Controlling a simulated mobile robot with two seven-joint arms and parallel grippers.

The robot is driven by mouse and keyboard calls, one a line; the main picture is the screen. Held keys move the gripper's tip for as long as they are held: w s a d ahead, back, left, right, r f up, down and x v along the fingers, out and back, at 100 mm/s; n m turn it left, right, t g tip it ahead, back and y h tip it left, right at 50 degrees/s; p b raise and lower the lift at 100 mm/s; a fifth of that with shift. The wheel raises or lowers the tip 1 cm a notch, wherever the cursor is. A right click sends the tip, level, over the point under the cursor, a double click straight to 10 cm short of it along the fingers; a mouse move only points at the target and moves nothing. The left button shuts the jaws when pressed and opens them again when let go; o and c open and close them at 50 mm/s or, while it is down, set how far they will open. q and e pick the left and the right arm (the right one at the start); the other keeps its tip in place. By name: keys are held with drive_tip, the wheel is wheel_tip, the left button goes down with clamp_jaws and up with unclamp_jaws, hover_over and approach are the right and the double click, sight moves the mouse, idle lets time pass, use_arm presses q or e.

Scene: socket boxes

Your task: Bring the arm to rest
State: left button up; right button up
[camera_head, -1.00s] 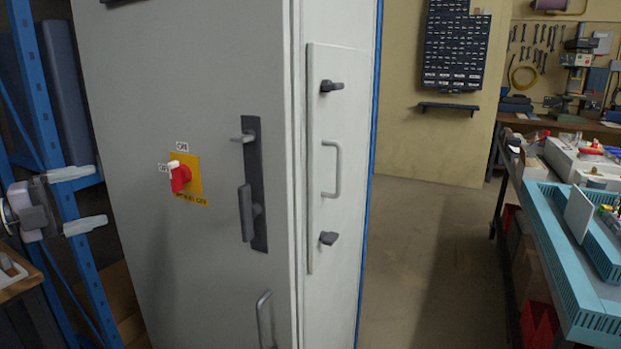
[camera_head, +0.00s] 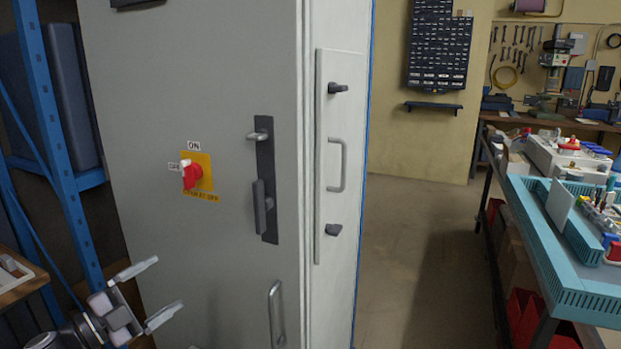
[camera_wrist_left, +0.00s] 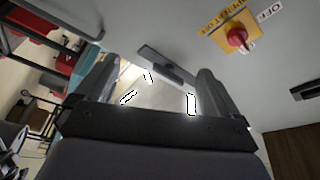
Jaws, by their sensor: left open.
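My left gripper (camera_head: 148,294) is at the lower left of the head view, its two pale fingers spread apart and nothing between them. It is in front of the lower left part of the grey cabinet (camera_head: 225,95), below the red rotary switch (camera_head: 194,175) on its yellow plate. In the left wrist view, the two dark fingers (camera_wrist_left: 150,85) are apart and empty, with the cabinet face beyond them. The red switch (camera_wrist_left: 238,38) shows there at the upper right. My right gripper is in neither view.
The cabinet has a dark latch handle (camera_head: 266,180) and side handles (camera_head: 337,165). A blue shelf frame (camera_head: 50,120) stands at the left, with a wooden surface (camera_head: 22,282) near my left arm. A workbench with a teal tray (camera_head: 560,270) stands right. Floor (camera_head: 420,240) between is clear.

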use_arm(q)
drive_tip(key=s+d+f+n+y, duration=0.3)
drive_tip(key=s+d+f+n, duration=0.15)
drive_tip(key=f, duration=0.25)
drive_tip(key=s+d+f+n+y, duration=0.3)
drive_tip(key=s+f+n, duration=0.3)
drive_tip(key=f, duration=0.2)
drive_tip(key=s+f+n+g+y, duration=0.1)
drive_tip(key=s+f+n, duration=0.1)
drive_tip(key=s, duration=0.4)
drive_tip(key=s+d+f+n+g+y, duration=0.1)
drive_tip(key=s+f+n+g, duration=0.1)
drive_tip(key=s, duration=0.4)
drive_tip(key=s+d+f+n+g+y+p, duration=0.1)
drive_tip(key=s+f+n+y, duration=0.1)
drive_tip(key=s+f, duration=0.3)
drive_tip(key=shift+s+d+n, duration=0.2)
drive_tip(key=shift+s+n, duration=0.35)
drive_tip(key=shift+n, duration=0.2)
drive_tip(key=shift+f, duration=0.1)
